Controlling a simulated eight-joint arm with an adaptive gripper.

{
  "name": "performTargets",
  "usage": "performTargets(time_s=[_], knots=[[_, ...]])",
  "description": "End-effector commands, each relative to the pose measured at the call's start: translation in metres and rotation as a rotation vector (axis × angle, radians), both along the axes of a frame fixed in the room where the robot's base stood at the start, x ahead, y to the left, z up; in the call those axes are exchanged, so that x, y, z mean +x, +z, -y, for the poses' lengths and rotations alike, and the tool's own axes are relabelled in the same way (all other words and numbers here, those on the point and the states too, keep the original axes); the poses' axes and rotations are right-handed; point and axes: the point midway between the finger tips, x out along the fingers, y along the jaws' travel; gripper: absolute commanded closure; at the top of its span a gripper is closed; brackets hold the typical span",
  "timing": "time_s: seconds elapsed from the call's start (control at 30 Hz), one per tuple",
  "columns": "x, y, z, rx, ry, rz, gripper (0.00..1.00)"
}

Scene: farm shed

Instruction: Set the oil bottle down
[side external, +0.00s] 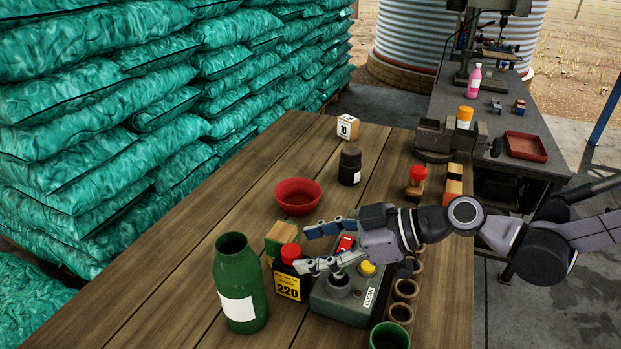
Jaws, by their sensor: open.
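A dark bottle with a red cap and a yellow label reading 220 (287,286), which looks like the oil bottle, stands upright on the wooden table (190,270). My gripper (305,249) reaches in from the right, with its fingers open and pointing left. One fingertip overlaps the bottle's right side just below the cap in this view; the other is above and to the right of the cap. I cannot tell whether either finger touches the bottle. The bottle's lower right side is close to a grey-green control box (345,305).
A green bottle (240,285) stands left of the oil bottle, with a wood-and-green block (280,240) behind it. A red bowl (298,196), a black jar (350,166) and a white block marked 10 (347,127) are farther back. Several rings (404,289) line the right edge. The table's left side is clear.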

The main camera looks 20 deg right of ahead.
Motion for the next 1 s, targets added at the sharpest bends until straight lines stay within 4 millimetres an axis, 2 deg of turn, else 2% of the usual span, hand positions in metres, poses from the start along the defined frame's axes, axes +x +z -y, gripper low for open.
performTargets(time_s=[0.27, 0.6, 0.8, 1.0], knots=[[0.013, -0.012, -0.021, 0.0, 0.001, 0.0, 0.42], [0.015, -0.014, -0.023, 0.0, 0.0, 0.0, 0.42], [0.015, -0.014, -0.023, 0.0, 0.0, 0.0, 0.99], [0.015, -0.014, -0.023, 0.001, 0.0, -0.001, 1.0]])
